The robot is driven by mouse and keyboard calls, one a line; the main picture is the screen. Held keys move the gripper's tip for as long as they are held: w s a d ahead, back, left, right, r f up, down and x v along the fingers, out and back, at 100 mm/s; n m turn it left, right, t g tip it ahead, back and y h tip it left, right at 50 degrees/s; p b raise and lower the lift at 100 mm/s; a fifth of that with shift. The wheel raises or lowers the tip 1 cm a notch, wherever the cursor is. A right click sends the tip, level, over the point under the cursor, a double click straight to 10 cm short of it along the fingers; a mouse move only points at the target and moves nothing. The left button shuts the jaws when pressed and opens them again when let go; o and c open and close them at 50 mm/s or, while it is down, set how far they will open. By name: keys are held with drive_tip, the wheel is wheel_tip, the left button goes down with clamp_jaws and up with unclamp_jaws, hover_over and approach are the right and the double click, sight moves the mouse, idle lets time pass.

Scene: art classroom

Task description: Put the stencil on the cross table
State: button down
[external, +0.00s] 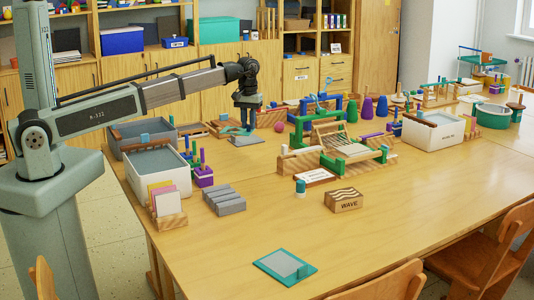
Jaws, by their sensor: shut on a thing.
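My gripper (247,126) points down over the far left part of the table, shut on a small teal upright part. That part appears to belong to a flat grey plate (245,140), which looks like the stencil. The plate is at or just above the tabletop; I cannot tell whether it touches. A teal-rimmed plate with a grey middle and a small teal block (285,267) lies near the table's front edge. A wooden block (343,200) labelled WAVE stands mid-table. I cannot make out which surface is the cross table.
White tubs (157,180) and (433,132) stand left and right on the table (222,257). A green-framed loom (340,140) stands in the middle, with grey bars (225,199) and a card rack (168,208) at left. The front tabletop is mostly clear.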

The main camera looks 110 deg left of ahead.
drive_tip(key=shift+f, duration=5.5)
drive_tip(key=shift+f, duration=0.1)
drive_tip(key=c, duration=1)
unclamp_jaws()
wheel_tip(320, 180, up, 12)
drive_tip(key=shift+r, duration=0.1)
